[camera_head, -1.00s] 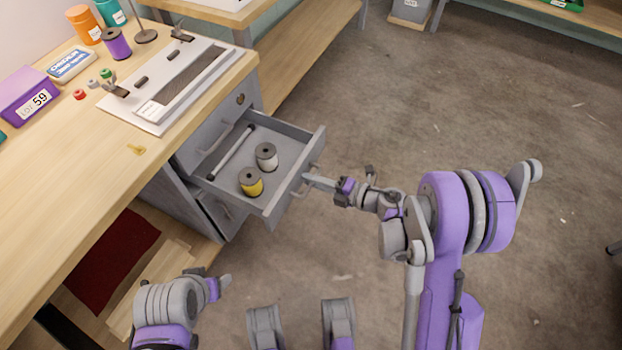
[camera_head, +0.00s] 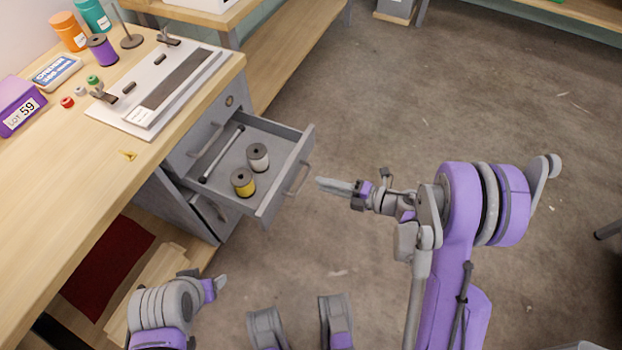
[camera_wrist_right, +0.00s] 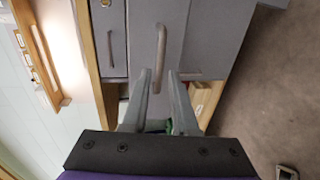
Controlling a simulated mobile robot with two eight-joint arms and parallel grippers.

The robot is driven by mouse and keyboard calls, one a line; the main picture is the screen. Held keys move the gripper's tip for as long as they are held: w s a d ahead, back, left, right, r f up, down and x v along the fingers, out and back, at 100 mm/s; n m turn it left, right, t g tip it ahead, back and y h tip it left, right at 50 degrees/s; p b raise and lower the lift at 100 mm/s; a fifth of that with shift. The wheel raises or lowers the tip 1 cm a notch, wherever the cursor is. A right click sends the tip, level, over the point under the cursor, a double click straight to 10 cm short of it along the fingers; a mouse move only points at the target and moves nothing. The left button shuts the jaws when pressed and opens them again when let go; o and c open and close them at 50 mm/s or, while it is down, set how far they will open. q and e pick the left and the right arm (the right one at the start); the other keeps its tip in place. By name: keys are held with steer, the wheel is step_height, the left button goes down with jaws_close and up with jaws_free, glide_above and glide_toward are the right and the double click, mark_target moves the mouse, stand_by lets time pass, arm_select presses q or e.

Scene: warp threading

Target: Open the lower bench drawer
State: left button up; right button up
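A grey drawer (camera_head: 270,200) stands pulled out from the bench cabinet, below an upper closed drawer front (camera_head: 207,125) with a lock. It holds a yellow spool (camera_head: 242,182), a grey-white spool (camera_head: 258,157) and a rod (camera_head: 222,155). Its bar handle (camera_head: 298,178) is free. My right gripper (camera_head: 320,184) is just right of this handle, apart from it and empty. In the right wrist view the gripper (camera_wrist_right: 160,74) has its fingers apart, with the handle (camera_wrist_right: 162,58) beyond the tips. My left gripper (camera_head: 222,283) is low at the left; its finger opening cannot be made out.
Another closed grey front (camera_head: 213,212) with a handle lies below the open drawer. The benchtop (camera_head: 60,185) carries a white board device (camera_head: 120,115), spools and a purple box (camera_head: 18,108). The floor right of the drawer is clear.

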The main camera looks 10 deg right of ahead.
steer(key=v, duration=0.4)
stand_by(0.4)
